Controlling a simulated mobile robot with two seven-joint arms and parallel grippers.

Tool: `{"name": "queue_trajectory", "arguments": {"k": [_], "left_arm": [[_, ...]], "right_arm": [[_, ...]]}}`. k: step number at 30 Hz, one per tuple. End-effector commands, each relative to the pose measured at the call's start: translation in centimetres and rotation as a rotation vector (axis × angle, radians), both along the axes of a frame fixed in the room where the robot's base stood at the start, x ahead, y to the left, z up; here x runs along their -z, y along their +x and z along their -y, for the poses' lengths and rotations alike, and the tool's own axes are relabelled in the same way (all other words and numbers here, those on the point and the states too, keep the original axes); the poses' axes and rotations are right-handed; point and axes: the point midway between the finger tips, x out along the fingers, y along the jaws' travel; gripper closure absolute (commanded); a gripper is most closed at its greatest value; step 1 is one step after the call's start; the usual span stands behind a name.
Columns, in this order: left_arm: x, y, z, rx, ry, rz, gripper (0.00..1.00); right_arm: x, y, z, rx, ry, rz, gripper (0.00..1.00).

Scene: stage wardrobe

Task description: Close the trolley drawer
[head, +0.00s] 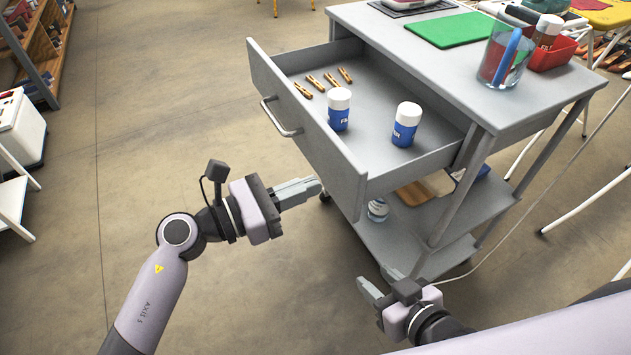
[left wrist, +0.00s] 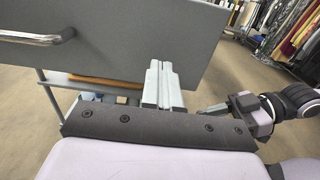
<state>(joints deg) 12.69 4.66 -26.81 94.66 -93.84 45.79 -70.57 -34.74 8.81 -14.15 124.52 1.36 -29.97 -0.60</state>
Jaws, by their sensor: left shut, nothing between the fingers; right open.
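The grey trolley (head: 545,95) has its top drawer (head: 375,165) pulled out far towards the left. The grey drawer front (head: 310,130) carries a metal bar handle (head: 279,117). My left gripper (head: 314,187) is shut and empty, just outside the drawer front, by its lower part and nearer me than the handle. In the left wrist view its fingers (left wrist: 160,78) point at the drawer front (left wrist: 130,40), with the handle (left wrist: 35,37) off to the left. I cannot tell whether they touch. My right gripper (head: 374,281) is open and empty, low beside the trolley's near side.
The drawer holds several wooden clothespins (head: 323,83) and two blue-and-white bottles, one (head: 339,109) by the front and another (head: 405,124) further in. On top are a green mat (head: 448,30), a glass (head: 503,55) and a red tray (head: 553,55). Floor left of the drawer is clear.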

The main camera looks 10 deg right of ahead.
Motion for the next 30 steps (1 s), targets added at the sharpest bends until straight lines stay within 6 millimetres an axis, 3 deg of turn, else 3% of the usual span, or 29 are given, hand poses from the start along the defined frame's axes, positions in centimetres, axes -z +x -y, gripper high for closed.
{"name": "queue_trajectory", "arguments": {"k": [8,30], "left_arm": [[0.0,0.7,2.1,0.0,-0.001,-0.001,1.0],[0.0,0.9,2.9,0.001,0.0,-0.001,1.0]], "right_arm": [[0.1,0.0,-0.1,-0.003,-0.001,0.002,0.57],[-0.2,0.1,-0.2,-0.007,0.001,0.01,0.57]]}}
